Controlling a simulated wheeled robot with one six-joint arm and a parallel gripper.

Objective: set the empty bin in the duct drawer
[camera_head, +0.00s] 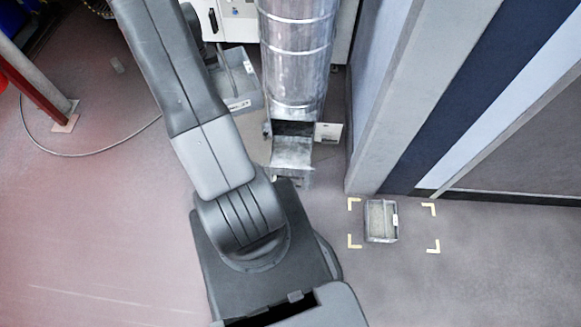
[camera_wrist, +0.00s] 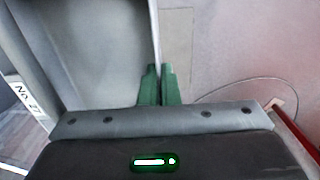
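The duct (camera_head: 297,55) is a shiny vertical metal cylinder at the top middle of the head view. At its foot is a dark opening, with the metal drawer (camera_head: 292,152) sticking out toward me. A small grey bin (camera_head: 394,233) with a pale label stands upright on the floor to the right, between yellow corner marks. Its inside looks beige and grainy; I cannot tell whether it is empty.
A larger grey crate (camera_head: 238,104) stands left of the duct. A panelled wall (camera_head: 375,110) rises on the right. A cable (camera_head: 95,153) lies on the floor near a red post (camera_head: 30,85). The floor at left is mostly clear.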

